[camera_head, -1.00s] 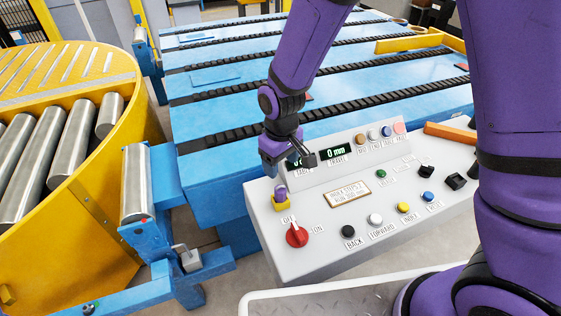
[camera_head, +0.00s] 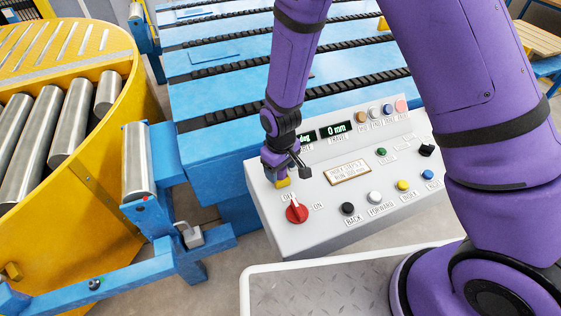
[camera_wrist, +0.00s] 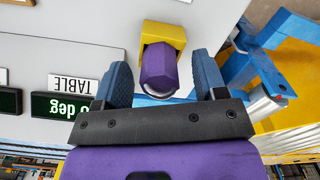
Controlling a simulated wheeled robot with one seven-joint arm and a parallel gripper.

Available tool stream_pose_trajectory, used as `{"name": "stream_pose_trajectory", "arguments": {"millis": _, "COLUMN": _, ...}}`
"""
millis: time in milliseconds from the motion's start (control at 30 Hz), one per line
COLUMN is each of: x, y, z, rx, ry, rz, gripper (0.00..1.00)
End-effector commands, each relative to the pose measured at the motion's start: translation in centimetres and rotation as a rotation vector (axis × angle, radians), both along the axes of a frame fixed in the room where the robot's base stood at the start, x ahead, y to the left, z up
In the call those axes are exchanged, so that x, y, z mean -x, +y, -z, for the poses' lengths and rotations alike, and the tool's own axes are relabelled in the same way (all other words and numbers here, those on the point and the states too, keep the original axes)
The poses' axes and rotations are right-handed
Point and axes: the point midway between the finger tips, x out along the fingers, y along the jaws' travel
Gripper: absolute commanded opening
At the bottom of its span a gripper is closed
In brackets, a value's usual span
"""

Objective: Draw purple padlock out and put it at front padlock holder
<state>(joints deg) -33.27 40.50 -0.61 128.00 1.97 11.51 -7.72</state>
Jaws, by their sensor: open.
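The purple padlock (camera_wrist: 158,70) sits in a yellow holder (camera_wrist: 165,34) on the grey control panel in the wrist view. Its metal shackle shows at the end toward my gripper. My gripper (camera_wrist: 162,78) is open, with one blue finger on each side of the padlock and visible gaps between. In the head view my gripper (camera_head: 287,170) is low over the panel's left end and hides the padlock. Part of the yellow holder (camera_head: 283,183) shows just under it. I cannot make out a separate front padlock holder for certain.
A red rotary switch (camera_head: 296,213) stands just in front of the yellow holder. Several coloured buttons and a label plate (camera_head: 347,173) are to the right on the control panel (camera_head: 325,225). A grey padlock-like block (camera_head: 190,236) hangs on the blue frame at left.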

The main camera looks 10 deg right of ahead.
Motion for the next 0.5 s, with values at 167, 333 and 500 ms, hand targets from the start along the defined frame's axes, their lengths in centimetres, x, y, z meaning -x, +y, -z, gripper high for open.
{"name": "stream_pose_trajectory", "arguments": {"millis": 167, "x": 0.0, "y": 0.0, "z": 0.08, "rx": 0.0, "ry": 0.0, "rz": 0.0, "gripper": 0.65}}
{"name": "stream_pose_trajectory", "arguments": {"millis": 333, "x": 0.0, "y": 0.0, "z": 0.07, "rx": 0.0, "ry": 0.0, "rz": 0.0, "gripper": 0.47}}
{"name": "stream_pose_trajectory", "arguments": {"millis": 500, "x": 0.0, "y": 0.0, "z": 0.06, "rx": 0.0, "ry": 0.0, "rz": 0.0, "gripper": 0.12}}
